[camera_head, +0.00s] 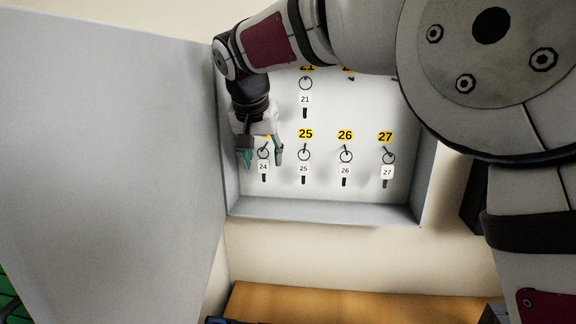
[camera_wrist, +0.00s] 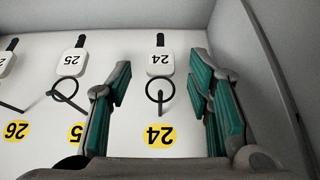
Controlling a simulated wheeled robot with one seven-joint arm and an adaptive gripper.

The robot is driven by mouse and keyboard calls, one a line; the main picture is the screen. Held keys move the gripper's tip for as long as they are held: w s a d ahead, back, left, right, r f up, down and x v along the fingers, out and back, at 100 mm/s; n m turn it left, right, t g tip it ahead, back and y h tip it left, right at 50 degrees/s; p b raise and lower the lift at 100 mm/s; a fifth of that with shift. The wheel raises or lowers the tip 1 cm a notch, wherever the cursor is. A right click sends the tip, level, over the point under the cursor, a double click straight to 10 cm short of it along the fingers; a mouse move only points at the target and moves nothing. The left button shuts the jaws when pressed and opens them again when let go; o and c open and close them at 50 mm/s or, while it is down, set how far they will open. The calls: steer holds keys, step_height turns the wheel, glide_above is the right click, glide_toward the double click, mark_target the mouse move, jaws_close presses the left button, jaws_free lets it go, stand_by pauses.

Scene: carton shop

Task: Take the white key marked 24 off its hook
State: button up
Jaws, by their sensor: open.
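The white key marked 24 (camera_head: 263,167) hangs by its ring from a hook near the left side of the key cabinet (camera_head: 330,210). In the wrist view the key (camera_wrist: 160,62) appears upside down, with its ring (camera_wrist: 160,90) on the hook above the yellow 24 label (camera_wrist: 160,135). My gripper (camera_head: 262,160) is open in front of this hook. In the wrist view its two teal-padded fingers (camera_wrist: 163,85) stand on either side of the ring, apart from it and from the key.
Keys 25 (camera_head: 304,168), 26 (camera_head: 345,171) and 27 (camera_head: 387,172) hang to the right; key 21 (camera_head: 305,100) hangs above. The cabinet's side wall (camera_wrist: 265,75) is close beside one finger. The open door (camera_head: 110,160) fills the left. A wooden surface (camera_head: 350,303) lies below.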

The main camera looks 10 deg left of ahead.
steer(key=shift+x, duration=1.2)
steer(key=c, duration=1)
steer(key=shift+o, duration=0.2)
steer(key=shift+r, duration=0.1)
